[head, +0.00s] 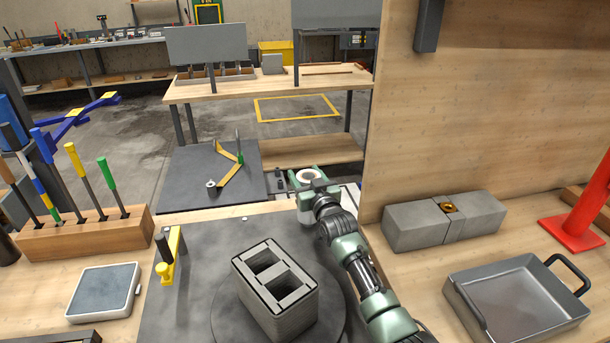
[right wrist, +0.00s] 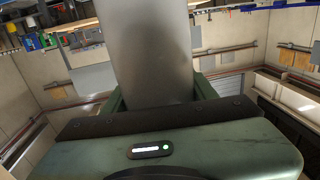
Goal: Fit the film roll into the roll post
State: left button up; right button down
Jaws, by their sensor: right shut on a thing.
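The film roll (head: 308,175) shows as a pale ring with a round hole at its top end, held upright beyond the dark worktop. My right gripper (head: 316,186) is shut on it. In the right wrist view the roll (right wrist: 155,50) is a smooth grey cylinder rising between the green fingers of the gripper (right wrist: 158,98). I cannot tell for sure which thing is the roll post; an upright grey rod (head: 238,145) stands at the corner of a yellow angled frame on the far dark mat, left of the roll and apart from it. My left gripper is not in view.
A grey printed block (head: 275,288) with two openings stands on a round plate. A yellow bracket (head: 170,258) is left of it, a tool rack (head: 85,232) farther left. Right are a grey mould (head: 443,220), a metal tray (head: 520,300) and a wooden panel (head: 480,120).

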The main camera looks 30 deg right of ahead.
jog(key=shift+f+b, duration=1.05)
jog(key=shift+f, duration=0.45)
jog(key=shift+c, duration=2.3)
grip_release()
jog(key=shift+r, duration=0.1)
jog(key=shift+o, duration=0.3)
